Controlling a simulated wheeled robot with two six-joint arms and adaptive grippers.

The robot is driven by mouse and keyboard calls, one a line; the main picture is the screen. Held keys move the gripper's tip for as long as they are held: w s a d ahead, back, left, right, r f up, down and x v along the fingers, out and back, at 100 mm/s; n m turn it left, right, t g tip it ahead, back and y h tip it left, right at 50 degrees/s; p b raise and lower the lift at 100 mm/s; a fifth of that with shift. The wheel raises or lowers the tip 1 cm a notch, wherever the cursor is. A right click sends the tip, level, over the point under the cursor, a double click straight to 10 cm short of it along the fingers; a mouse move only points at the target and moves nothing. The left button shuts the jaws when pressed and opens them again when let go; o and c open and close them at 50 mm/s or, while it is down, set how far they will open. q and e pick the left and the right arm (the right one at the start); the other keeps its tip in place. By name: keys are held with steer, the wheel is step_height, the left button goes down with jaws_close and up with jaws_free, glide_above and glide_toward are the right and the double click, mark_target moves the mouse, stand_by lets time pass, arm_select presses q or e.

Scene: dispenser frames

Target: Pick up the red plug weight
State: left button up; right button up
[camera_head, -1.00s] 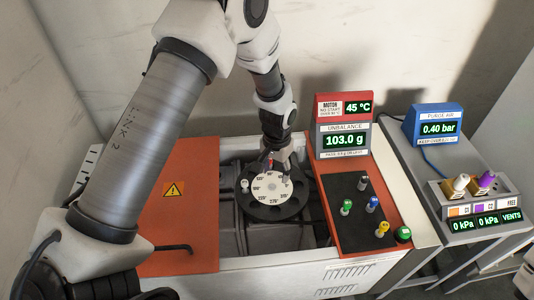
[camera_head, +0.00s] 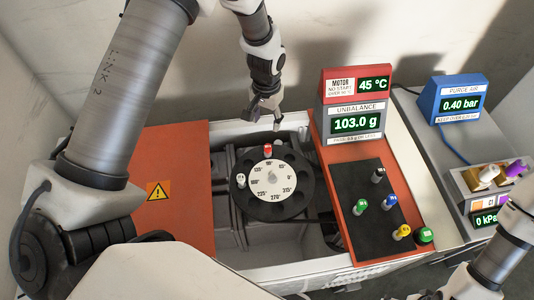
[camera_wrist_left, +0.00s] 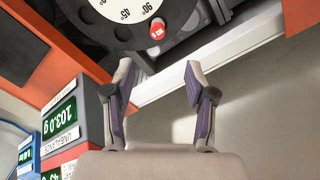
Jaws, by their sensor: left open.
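The red plug weight (camera_head: 267,149) sits upright at the far edge of the round black rotor, beside its white degree dial (camera_head: 272,180). It also shows in the left wrist view (camera_wrist_left: 157,28), near the dial's 90 mark. My left gripper (camera_head: 266,119) is open and empty, beyond and above the red plug. In the left wrist view the two fingertips (camera_wrist_left: 157,68) are apart, with the red plug ahead of the gap and not between them. My right arm shows at the lower right, but its gripper is out of view.
A white plug (camera_head: 241,180) sits at the rotor's left. The black rack (camera_head: 375,228) holds green, blue, yellow and dark plugs. The unbalance display (camera_head: 357,123) reads 103.0 g. An orange panel (camera_head: 180,200) lies left of the rotor. The housing's rear rim runs below my left gripper.

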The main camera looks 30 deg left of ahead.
arm_select(q)
steer(key=b, duration=0.6)
glide_above(267, 147)
step_height(267, 147, down, 7)
steer(key=shift+a, duration=0.15)
steer(key=shift+w+f, duration=0.1)
steer(key=shift+f, duration=0.15)
steer(key=shift+f+p, duration=0.3)
steer(key=shift+p, duration=0.05)
steer(key=f, duration=0.3)
steer(key=f+p, duration=0.1)
steer(key=f, duration=0.2)
steer(key=shift+d+f, duration=0.2)
steer(key=shift+f, duration=0.05)
steer(key=shift+c, duration=0.7)
jaws_close()
